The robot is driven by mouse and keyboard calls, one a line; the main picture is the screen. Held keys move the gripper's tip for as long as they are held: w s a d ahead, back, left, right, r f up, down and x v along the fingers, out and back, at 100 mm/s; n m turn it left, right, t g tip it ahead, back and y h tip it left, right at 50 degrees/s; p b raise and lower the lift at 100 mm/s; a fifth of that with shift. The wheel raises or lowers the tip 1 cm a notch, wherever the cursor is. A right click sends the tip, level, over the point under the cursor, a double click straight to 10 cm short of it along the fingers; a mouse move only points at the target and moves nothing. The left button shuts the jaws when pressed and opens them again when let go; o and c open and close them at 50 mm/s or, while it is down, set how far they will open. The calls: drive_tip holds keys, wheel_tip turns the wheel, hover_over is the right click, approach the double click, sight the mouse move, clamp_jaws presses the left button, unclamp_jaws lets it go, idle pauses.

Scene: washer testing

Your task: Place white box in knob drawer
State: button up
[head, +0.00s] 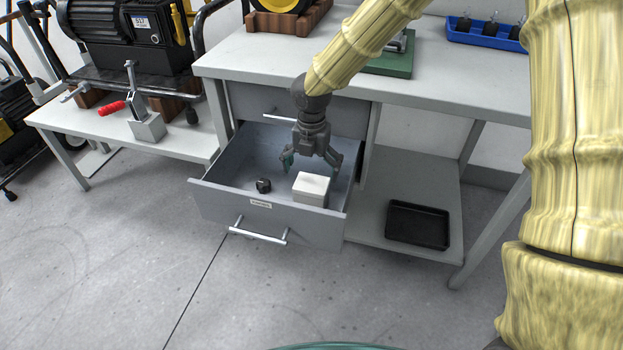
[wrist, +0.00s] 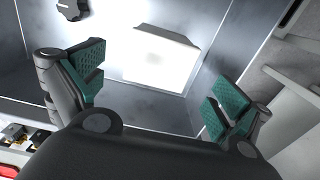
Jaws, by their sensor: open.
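The white box (head: 312,188) sits inside the open drawer (head: 275,215), near its front right corner. A dark knob (head: 263,185) lies in the same drawer to the left of the box. My gripper (head: 311,165) is above the drawer, just behind the box, with its fingers spread. In the wrist view, my gripper (wrist: 160,92) is open and empty. There the white box (wrist: 160,60) lies beyond the fingertips, apart from them, and part of the dark knob (wrist: 70,8) shows at the top left.
A closed drawer (head: 260,105) is above the open one. A black tray (head: 418,225) lies on the lower shelf to the right. A side table (head: 90,125) with a red-handled clamp (head: 145,120) stands at left. The floor before the drawer is clear.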

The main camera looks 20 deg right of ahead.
drive_tip(key=shift+r, duration=1.75)
drive_tip(key=shift+c, duration=0.2)
